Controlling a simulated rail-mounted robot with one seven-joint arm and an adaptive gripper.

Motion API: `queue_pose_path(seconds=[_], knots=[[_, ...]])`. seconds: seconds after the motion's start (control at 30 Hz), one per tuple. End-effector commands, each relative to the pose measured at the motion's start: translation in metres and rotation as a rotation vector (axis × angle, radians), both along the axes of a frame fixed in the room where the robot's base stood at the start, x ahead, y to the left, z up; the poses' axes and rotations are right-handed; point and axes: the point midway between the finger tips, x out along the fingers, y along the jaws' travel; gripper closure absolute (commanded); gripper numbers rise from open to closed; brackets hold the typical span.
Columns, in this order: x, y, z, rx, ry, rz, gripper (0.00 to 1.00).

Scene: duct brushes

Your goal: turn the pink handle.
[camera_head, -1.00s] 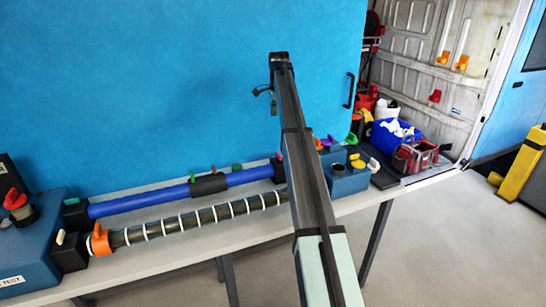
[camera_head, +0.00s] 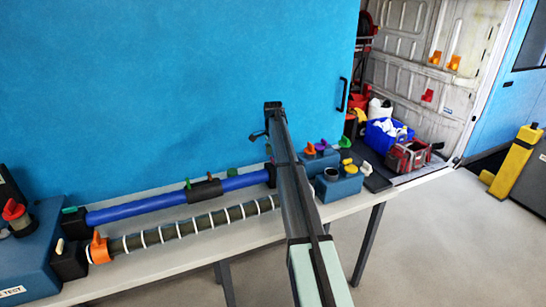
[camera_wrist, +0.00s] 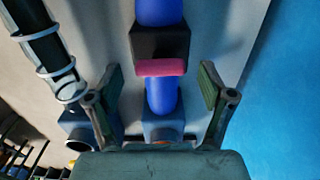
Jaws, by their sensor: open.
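The pink handle (camera_wrist: 161,67) shows in the wrist view as a short bar lying crosswise on the near edge of a black block (camera_wrist: 160,42). The block sits around a blue pipe (camera_wrist: 161,97). My gripper (camera_wrist: 161,98) is open and empty, with one finger on each side of the pipe. The handle appears centred between the fingers but beyond their tips, with no visible contact. In the head view my arm hides part of the blue pipe's right end (camera_head: 245,181), and I cannot clearly make out the pink handle there.
A ribbed dark pipe (camera_head: 180,228) runs in front of the blue pipe on the bench (camera_head: 140,275). Blue boxes with several coloured knobs (camera_head: 338,187) stand right of my arm. A blue box with a red knob (camera_head: 30,262) stands at left. A blue wall (camera_head: 150,80) rises behind.

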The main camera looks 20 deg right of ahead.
Motion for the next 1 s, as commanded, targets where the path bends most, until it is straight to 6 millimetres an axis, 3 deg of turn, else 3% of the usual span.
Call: queue_pose_path(seconds=[0.4,0.47,0.57,0.6,1.0], knots=[[0.0001,-0.0001,-0.0079,0.0,-0.001,0.0,0.19],[0.0001,0.0,-0.0078,0.0,-0.001,0.0,0.36],[0.0001,0.0,-0.0078,0.0,-0.001,0.0,0.72],[0.0,0.0,-0.0078,0.0,-0.001,0.0,0.79],[-0.0003,0.0,-0.0086,0.0,0.001,0.04,0.79]])
